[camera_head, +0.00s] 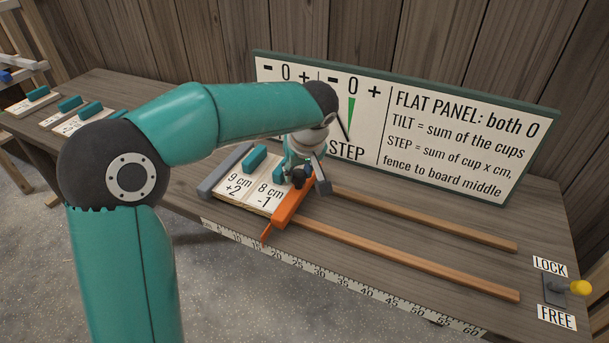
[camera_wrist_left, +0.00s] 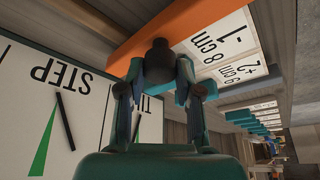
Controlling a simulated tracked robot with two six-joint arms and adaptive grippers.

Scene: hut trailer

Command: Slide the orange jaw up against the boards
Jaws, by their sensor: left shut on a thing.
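The orange jaw (camera_head: 290,207) lies across the wooden rails, beside the board marked "8 cm -1" (camera_head: 266,196). Any gap between jaw and board is too small to tell. The board marked "9 cm +2" (camera_head: 232,184) lies to its left, by the grey fence (camera_head: 222,171). My left gripper (camera_head: 300,177) is over the jaw, shut on its dark knob, which shows between the fingers in the left wrist view (camera_wrist_left: 160,60). The orange jaw (camera_wrist_left: 125,42) and "8 cm" board (camera_wrist_left: 222,45) show there too. My right gripper is out of view.
Two wooden rails (camera_head: 420,259) run right, clear of objects. A ruler (camera_head: 340,278) lines the bench's front edge. A gauge panel (camera_head: 450,130) stands behind. A yellow-knobbed lever (camera_head: 580,287) sits between LOCK and FREE labels. More boards (camera_head: 85,118) lie at the left.

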